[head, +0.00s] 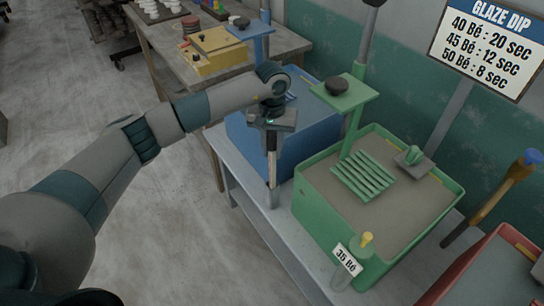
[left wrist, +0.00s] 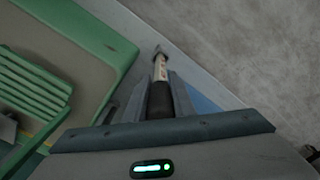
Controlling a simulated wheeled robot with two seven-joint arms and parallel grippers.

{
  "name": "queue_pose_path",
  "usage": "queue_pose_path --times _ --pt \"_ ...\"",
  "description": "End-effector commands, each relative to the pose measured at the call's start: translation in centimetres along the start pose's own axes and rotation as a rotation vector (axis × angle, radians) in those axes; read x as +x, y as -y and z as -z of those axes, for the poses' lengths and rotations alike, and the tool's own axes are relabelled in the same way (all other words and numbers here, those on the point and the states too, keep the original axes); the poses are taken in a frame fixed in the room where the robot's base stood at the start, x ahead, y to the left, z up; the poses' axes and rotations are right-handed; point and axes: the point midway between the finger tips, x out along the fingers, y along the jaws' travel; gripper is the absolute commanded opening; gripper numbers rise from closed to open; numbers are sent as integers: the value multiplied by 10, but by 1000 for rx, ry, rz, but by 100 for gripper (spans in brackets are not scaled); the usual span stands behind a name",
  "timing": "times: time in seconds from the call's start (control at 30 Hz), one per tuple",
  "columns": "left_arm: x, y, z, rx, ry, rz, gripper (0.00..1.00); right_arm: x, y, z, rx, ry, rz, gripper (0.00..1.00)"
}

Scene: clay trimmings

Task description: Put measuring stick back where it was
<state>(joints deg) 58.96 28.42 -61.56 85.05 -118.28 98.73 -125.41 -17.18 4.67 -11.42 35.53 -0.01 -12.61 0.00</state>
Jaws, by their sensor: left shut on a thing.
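My left gripper (head: 272,122) is shut on the measuring stick (head: 271,165), which hangs down from the jaws in front of the blue tub. The stick has a dark upper part and a pale lower shaft. In the left wrist view the stick (left wrist: 161,70) reaches out from between the fingers (left wrist: 160,95) to a narrow tip, over the pale bench edge and floor. Its upper end is hidden by the gripper. My right gripper is not in view.
A blue tub (head: 316,150) and a green tub (head: 310,192) of grey liquid stand on a grey bench (head: 240,180). A cylinder labelled 35 Bé (head: 345,268) is at the green tub's front. A red tub (head: 470,262) is at right. Open floor (head: 180,215) lies left.

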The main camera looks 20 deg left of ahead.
Motion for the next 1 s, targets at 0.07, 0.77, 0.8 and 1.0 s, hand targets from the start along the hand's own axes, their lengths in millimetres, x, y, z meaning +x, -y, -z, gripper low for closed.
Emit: queue_pose_path --times 0.07,0.77,0.8,1.0 --pt "1 0 0 0 1 0 0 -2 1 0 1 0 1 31" --pt "39 0 0 1 0 1 0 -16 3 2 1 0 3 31" --pt "40 0 0 1 -1 1 0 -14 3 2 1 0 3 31" --pt "40 0 0 1 0 1 41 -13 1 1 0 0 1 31"
